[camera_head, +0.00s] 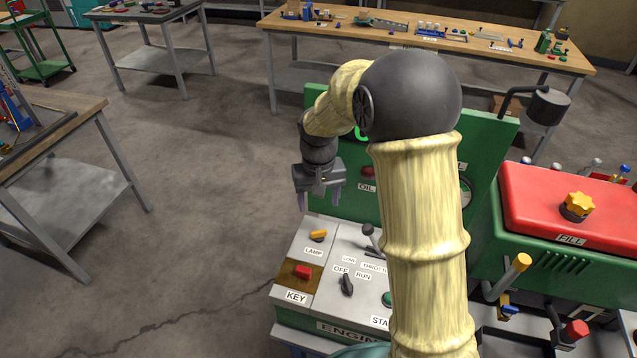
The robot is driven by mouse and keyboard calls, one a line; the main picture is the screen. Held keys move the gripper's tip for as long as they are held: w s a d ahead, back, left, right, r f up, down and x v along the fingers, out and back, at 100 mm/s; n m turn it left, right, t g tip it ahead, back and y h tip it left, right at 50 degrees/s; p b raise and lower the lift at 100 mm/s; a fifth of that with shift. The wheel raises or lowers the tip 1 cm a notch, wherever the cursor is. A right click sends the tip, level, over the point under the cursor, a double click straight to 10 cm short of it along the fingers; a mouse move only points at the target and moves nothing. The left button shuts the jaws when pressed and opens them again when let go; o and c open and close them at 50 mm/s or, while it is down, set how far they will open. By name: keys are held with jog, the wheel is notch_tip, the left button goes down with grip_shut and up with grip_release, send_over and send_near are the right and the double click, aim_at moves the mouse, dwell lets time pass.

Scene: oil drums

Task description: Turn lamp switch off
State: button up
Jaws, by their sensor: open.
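The lamp switch (318,235) is a small orange-yellow lever above the LAMP label (313,252) on the light grey top of the engine panel. It looks tilted sideways; which setting this is, I cannot tell. My gripper (319,200) hangs above and behind the switch, fingers pointing down, open and empty. It looks apart from the switch. My arm hides the right part of the panel.
A red key switch (303,271), a black OFF/RUN knob (346,284), a throttle lever (371,238) and a green start button (387,299) are close by. The green upright panel (345,190) stands behind. A red-topped tank (570,205) is at right.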

notch_tip(320, 180, up, 6)
jog(key=shift+f, duration=0.1)
dwell(0.5)
jog(key=s+d+f+m+t, duration=0.1)
jog(key=s+d+f, duration=0.1)
jog(key=s+d, duration=0.3)
jog(key=s+d+f+t, duration=0.1)
jog(key=s+d, duration=0.4)
jog(key=s, duration=0.7)
jog(key=shift+d+f+m+t, duration=0.3)
jog(key=shift+f+m, duration=0.1)
jog(key=shift+f, duration=0.2)
jog(key=c, duration=0.5)
jog(key=shift+c, duration=0.4)
